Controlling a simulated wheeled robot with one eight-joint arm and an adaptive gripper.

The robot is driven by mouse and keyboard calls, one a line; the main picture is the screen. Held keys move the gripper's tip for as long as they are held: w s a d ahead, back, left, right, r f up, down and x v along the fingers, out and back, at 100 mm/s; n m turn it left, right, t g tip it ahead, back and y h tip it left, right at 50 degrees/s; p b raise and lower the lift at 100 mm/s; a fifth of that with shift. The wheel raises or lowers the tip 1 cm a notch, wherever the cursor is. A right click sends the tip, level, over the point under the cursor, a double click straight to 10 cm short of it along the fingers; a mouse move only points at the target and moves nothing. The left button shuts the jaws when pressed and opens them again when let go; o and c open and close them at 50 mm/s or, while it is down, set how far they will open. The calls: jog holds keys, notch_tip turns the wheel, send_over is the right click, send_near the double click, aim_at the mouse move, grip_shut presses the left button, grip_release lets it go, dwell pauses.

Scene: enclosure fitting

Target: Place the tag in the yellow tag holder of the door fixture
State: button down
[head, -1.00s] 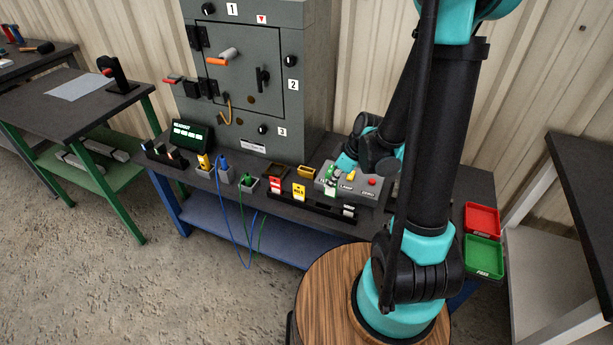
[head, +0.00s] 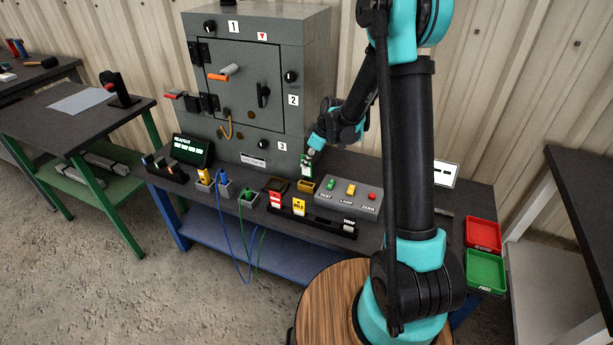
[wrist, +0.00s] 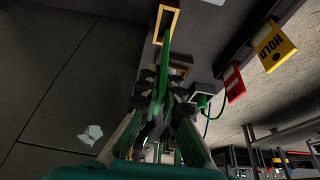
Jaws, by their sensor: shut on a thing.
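My gripper (head: 309,156) is shut on a green tag (head: 305,168) with pale markings. The tag hangs below the fingers, in front of the cabinet's lower right part. In the wrist view my gripper (wrist: 158,105) grips the tag, seen nearly edge-on as a green strip (wrist: 166,45). The small yellow-rimmed holder (head: 306,186) stands on the bench just below the tag; it also shows in the wrist view (wrist: 175,9). The tag's far end overlaps the holder's near rim in the wrist view. I cannot tell the height gap between them.
The grey cabinet (head: 285,60) stands behind. A rack with a red tag (head: 275,201) and a yellow HOLD tag (head: 299,206) is in front. Red (head: 482,235) and green (head: 486,270) trays lie right.

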aim_at(306, 175)
jog(key=shift+f, duration=1.9)
jog(key=shift+w+f, duration=0.1)
jog(key=shift+f, duration=1.5)
jog(key=c, duration=2)
grip_release()
jog(key=shift+f, duration=0.1)
